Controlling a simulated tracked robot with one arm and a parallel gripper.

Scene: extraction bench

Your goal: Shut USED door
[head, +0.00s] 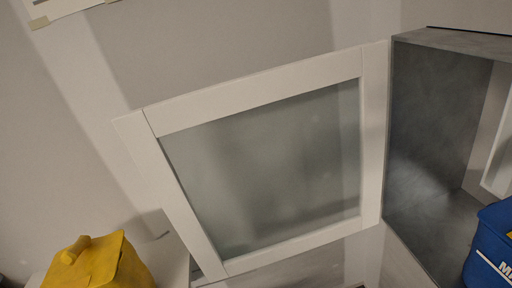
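A cabinet door with a white frame (374,130) and a frosted glass pane (270,165) stands wide open in the middle of the head view. Its right edge meets the front left edge of a grey cabinet (435,110). I see no USED label on it, so I cannot tell whether it is the USED door. The cabinet's open inside shows at the right, cut off by the picture edge. My gripper is not in view.
A blue box with white lettering (490,250) is at the lower right, by the cabinet's opening. A yellow container with a handle (95,264) stands on a pale surface at the lower left. A plain wall (60,120) fills the background.

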